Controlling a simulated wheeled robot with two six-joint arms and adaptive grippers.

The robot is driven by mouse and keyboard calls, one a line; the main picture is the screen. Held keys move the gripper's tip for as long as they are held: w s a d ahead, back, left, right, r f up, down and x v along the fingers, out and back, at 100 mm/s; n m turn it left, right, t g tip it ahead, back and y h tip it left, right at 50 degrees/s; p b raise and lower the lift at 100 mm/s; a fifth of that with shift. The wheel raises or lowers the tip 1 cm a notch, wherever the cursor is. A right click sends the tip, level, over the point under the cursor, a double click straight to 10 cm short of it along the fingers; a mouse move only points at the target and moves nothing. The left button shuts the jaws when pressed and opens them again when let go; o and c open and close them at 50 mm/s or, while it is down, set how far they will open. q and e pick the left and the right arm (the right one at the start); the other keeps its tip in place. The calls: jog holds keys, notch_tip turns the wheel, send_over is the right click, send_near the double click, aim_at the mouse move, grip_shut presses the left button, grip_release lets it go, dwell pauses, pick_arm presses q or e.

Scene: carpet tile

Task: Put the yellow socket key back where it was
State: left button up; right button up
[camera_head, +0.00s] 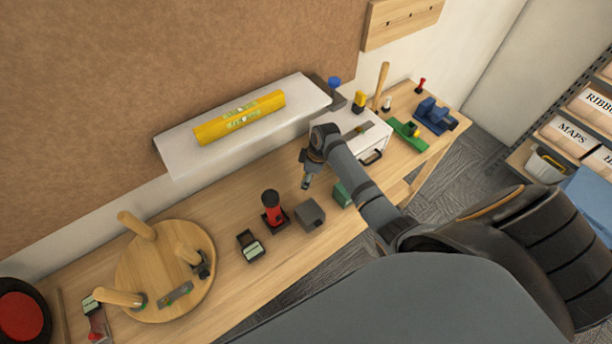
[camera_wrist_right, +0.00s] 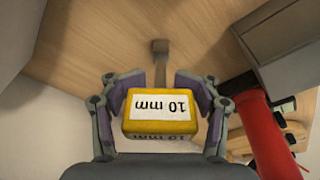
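The yellow socket key (camera_wrist_right: 160,113) has a block-shaped yellow handle with a white "10 mm" label, upside down in the right wrist view. A thin shaft with a brownish end piece extends beyond it. My right gripper (camera_wrist_right: 160,95) has its purple-padded fingers on both sides of the key and appears shut on it. In the head view, my right gripper (camera_head: 307,180) hangs over the workbench, above and behind the dark grey block; the key is too small to make out there. A yellow-topped item (camera_head: 359,101) stands on the white cabinet; its label is unreadable. My left gripper is not in view.
On the workbench (camera_head: 235,285) are a red tool (camera_head: 272,208), a dark grey block (camera_head: 310,213), a green block (camera_head: 342,195), a black labelled holder (camera_head: 250,245) and an upturned stool (camera_head: 150,275). The white cabinet (camera_head: 352,143) stands right.

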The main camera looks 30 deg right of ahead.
jog(key=shift+o, duration=1.3)
jog(key=shift+r, duration=0.1)
jog(key=b+v, duration=0.1)
jog(key=v, duration=1.1)
jog(key=shift+b, duration=0.3)
jog(key=shift+w+r, duration=0.1)
